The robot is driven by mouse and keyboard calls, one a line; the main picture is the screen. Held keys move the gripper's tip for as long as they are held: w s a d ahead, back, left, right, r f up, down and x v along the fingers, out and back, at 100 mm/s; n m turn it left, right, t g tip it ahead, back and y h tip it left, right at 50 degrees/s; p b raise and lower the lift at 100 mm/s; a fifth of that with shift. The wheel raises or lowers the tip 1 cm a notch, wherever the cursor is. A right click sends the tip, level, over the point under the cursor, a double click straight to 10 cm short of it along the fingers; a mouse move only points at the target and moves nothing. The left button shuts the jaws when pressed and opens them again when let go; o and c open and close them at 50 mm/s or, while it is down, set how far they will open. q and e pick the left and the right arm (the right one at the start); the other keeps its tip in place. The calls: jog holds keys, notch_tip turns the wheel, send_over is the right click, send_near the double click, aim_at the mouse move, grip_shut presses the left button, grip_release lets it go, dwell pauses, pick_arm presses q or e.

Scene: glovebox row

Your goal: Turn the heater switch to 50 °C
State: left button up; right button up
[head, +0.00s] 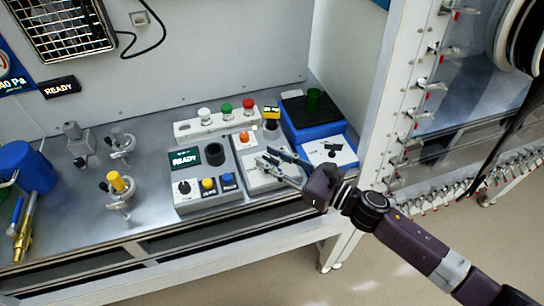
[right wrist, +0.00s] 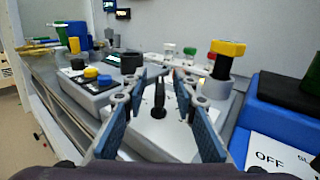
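A grey box with a pale top panel (head: 258,182) stands near the front edge of the bench. In the right wrist view, a black upright knob (right wrist: 159,97) rises from this pale panel (right wrist: 150,133); I take it to be the heater switch. Its scale marks cannot be read, so its setting is unclear. My right gripper (head: 268,157) reaches over the box from the right. In the right wrist view the gripper (right wrist: 160,85) is open, with one finger on each side of the knob and gaps between. My left gripper is not in view.
A grey READY unit (head: 212,203) with black, yellow and blue controls stands to the left. A blue device (head: 300,130) with a white label card (head: 330,150) stands to the right. A yellow-topped post (right wrist: 226,58) rises close behind the right finger. Clamps stand farther left.

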grip_shut()
jog(key=shift+m+t+h, duration=0.3)
jog(key=m+t+h, duration=0.3)
jog(key=shift+s+a+t+h, duration=0.1)
jog(key=shift+t+h, duration=0.2)
jog(key=shift+f+m+t+h+b, duration=0.1)
jog(key=shift+m+t+h+b, duration=0.2)
jog(key=shift+m+t+h, duration=0.5)
jog(key=shift+m+t+h+b, duration=0.25)
jog(key=shift+m+t+h, duration=0.15)
jog(key=shift+m+h, duration=0.75)
jog(key=shift+h, duration=0.55)
grip_release()
